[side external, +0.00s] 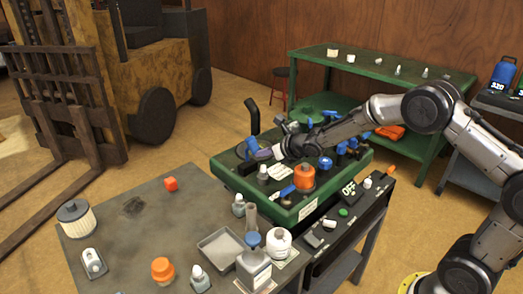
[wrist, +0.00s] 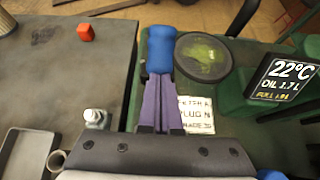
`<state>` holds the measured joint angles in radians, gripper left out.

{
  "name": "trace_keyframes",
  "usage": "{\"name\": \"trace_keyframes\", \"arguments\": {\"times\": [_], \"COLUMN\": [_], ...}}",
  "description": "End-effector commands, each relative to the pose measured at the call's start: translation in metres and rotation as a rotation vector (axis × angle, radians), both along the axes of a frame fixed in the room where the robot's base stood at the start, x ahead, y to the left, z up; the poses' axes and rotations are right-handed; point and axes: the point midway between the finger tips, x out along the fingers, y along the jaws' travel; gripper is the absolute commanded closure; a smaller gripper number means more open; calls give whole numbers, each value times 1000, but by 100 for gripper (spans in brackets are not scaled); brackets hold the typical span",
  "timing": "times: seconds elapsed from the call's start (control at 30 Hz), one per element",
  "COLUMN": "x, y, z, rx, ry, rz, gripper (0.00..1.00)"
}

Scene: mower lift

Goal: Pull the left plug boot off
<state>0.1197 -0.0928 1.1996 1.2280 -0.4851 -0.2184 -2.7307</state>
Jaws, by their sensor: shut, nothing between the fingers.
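My gripper (wrist: 160,84) is shut, its purple fingers side by side with nothing seen between them. In the side external view my gripper (side external: 262,154) is over the left part of the green mower deck (side external: 224,176). A blue rounded piece (wrist: 160,48), perhaps the left plug boot, lies just beyond the fingertips in the wrist view; I cannot tell whether they touch. It also shows in the side external view (side external: 252,145). A white label (wrist: 197,115) with the word "PLUG" is right of the fingers. My wrist hides part of the deck.
The grey bench (side external: 135,235) holds a red cube (side external: 171,184), a grey tray (side external: 221,247), bottles and an orange-capped jar (side external: 162,270). An orange cap (side external: 304,177) and a black upright handle (side external: 252,116) stand on the deck. A display box (wrist: 285,80) is at right.

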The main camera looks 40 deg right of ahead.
Motion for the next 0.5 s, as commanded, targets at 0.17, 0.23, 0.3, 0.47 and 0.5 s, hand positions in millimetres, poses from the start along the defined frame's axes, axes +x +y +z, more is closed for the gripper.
{"name": "trace_keyframes", "arguments": {"times": [0.17, 0.23, 0.3, 0.47, 0.5], "x": [6, 6, 6, 6, 6], "y": [0, 0, 0, 0, 0], "z": [5, 6, 6, 6, 6], "rx": [-1, -1, -1, 0, 0], "ry": [2, 2, 2, 1, 1], "rz": [1, 1, 1, 0, 0], "gripper": [100, 100, 100, 100, 100]}}
